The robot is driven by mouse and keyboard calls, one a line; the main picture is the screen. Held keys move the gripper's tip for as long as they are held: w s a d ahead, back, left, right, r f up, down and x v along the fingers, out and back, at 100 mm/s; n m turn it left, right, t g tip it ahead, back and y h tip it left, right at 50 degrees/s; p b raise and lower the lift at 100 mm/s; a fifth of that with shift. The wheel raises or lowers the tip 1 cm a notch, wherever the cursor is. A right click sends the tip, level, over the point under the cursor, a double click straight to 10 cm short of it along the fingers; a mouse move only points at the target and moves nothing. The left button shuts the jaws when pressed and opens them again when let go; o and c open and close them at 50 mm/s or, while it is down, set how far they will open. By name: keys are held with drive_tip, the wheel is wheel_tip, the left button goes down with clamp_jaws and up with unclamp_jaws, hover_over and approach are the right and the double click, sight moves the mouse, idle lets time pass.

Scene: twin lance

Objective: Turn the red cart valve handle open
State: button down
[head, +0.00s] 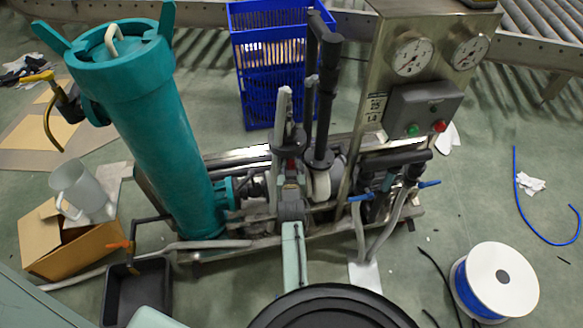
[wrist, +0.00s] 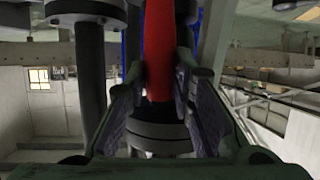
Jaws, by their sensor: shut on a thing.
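The red valve handle (wrist: 160,50) stands upright between my gripper's fingers in the wrist view, above dark round flanges (wrist: 160,135). My gripper (wrist: 162,95) is shut on the handle, with one finger on each side. In the head view my gripper (head: 291,188) reaches in among the cart's pipes. Only a small red patch of the handle (head: 292,163) shows there; the rest is hidden by my gripper and pipes. How far the handle is turned cannot be told.
A teal cylinder (head: 160,130) stands left of my gripper, and a gauge panel (head: 430,50) stands right. A black vertical pipe (head: 326,100) is close on the right. Blue-handled valves (head: 360,198) sit lower right. A cable spool (head: 500,280) and black bin (head: 135,290) are on the floor.

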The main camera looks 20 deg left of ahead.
idle(0.3)
drive_tip(key=c, duration=1.4)
unclamp_jaws()
drive_tip(key=v, duration=0.7)
drive_tip(key=shift+s, duration=0.2)
drive_tip(key=shift+r, duration=0.1)
